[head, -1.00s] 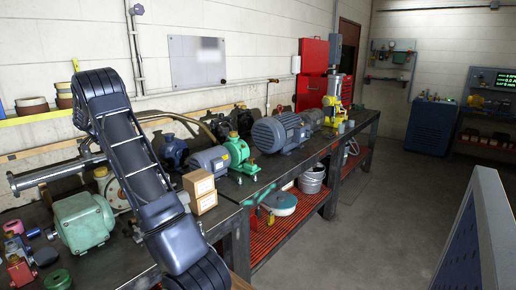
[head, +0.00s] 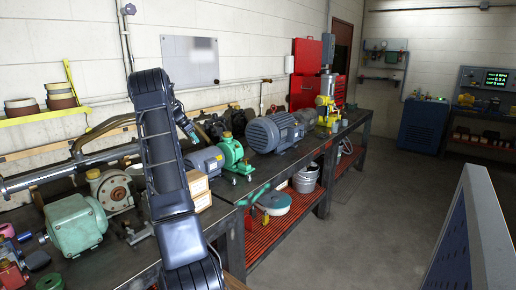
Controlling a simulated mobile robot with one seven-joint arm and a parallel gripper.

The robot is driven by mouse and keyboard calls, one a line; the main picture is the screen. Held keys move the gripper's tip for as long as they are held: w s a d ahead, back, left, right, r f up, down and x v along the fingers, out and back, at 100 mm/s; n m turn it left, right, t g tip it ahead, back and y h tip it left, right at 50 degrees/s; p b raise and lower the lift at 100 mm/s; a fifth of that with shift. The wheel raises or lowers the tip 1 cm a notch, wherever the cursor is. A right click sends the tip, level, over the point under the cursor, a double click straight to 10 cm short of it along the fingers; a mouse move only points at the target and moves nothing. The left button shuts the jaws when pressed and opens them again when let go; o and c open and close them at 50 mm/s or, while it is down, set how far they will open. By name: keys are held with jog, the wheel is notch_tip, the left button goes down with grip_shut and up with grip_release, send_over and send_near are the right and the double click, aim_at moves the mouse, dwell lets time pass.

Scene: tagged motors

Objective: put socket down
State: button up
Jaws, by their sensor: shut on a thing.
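My arm rises across the left of the head view and hides part of the bench. What looks like my gripper (head: 187,127) shows small and dark just right of the arm's upper part, above the bench by the blue-grey motor (head: 204,162). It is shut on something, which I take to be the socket. The socket's shape is too small to make out, and the arm hides part of this area.
The workbench (head: 262,184) is crowded. A pale green motor (head: 78,226) stands at front left, a green pump (head: 231,153) and a large grey motor (head: 272,133) farther back. Cardboard boxes (head: 202,200) sit near the front edge.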

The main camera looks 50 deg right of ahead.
jog(key=s+d+m+g+y, duration=0.1)
jog(key=s+d+m, duration=0.2)
jog(key=s+d, duration=1.05)
jog(key=s+d+m+g, duration=0.1)
jog(key=s+d+m, duration=0.1)
jog(key=s+d, duration=1.15)
jog(key=a+f, duration=0.1)
jog(key=f, duration=0.5)
jog(key=s+f, duration=0.1)
jog(key=f, duration=0.6)
jog(key=s+a+f, duration=0.1)
jog(key=f, duration=0.5)
jog(key=shift+s+a+f, duration=0.15)
jog(key=shift+a+f, duration=0.2)
jog(key=shift+f, duration=0.1)
jog(key=o, duration=1)
jog(key=v, duration=1.2)
jog(key=shift+w+d, duration=0.2)
jog(key=shift+w, duration=0.05)
jog(key=shift+a+r, duration=0.1)
jog(key=shift+r, duration=0.1)
